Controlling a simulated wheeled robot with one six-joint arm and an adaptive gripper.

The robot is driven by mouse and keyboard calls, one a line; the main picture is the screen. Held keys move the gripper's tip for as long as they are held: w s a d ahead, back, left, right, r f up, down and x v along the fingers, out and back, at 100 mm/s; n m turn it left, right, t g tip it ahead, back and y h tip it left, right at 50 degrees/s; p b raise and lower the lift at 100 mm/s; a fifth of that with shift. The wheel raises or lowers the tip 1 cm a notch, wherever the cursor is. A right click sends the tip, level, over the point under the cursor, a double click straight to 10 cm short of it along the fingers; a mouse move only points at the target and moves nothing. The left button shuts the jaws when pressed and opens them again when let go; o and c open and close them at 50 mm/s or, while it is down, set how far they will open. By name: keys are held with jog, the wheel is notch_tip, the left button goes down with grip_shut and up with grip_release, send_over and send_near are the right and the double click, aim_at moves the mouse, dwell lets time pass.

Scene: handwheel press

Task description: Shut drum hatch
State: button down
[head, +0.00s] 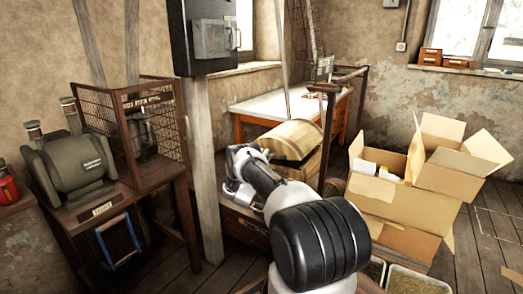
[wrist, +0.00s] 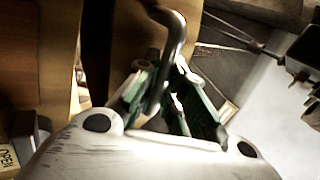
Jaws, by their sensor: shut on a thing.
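A wooden body with a rounded, slatted top (head: 293,138) stands in the middle of the head view, behind my forearm; it looks like the drum. A dark gap shows under its rounded top. My gripper (head: 240,162) is at its left side, partly hidden by my wrist. In the wrist view my gripper (wrist: 166,88) has its green-padded fingers closed around a bent metal handle (wrist: 179,38). Brown wooden panels (wrist: 40,60) fill the left of that view. I cannot tell from these frames how the handle joins the hatch.
A grey post (head: 203,165) with a dark switch box (head: 205,38) stands left of my gripper. A wire cage (head: 152,125) and a grey machine (head: 75,162) are farther left. Open cardboard boxes (head: 400,210) stand right. A white-topped table (head: 270,106) is behind.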

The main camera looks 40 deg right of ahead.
jog(key=shift+s+d+f+m+g+h, duration=0.1)
jog(key=shift+s+f+m+g+h, duration=0.2)
jog(key=shift+f+m+g, duration=0.6)
jog(key=shift+s+d+f+m+g+h, duration=0.1)
jog(key=shift+s+f+m+g+h, duration=0.15)
jog(key=shift+f+m+g, duration=0.6)
jog(key=shift+r+t, duration=0.2)
jog(key=shift+t, duration=0.15)
jog(key=c, duration=1.8)
grip_release()
jog(key=shift+o, duration=0.2)
jog(key=shift+w, duration=0.1)
jog(key=v, duration=1.2)
jog(key=shift+m, duration=0.25)
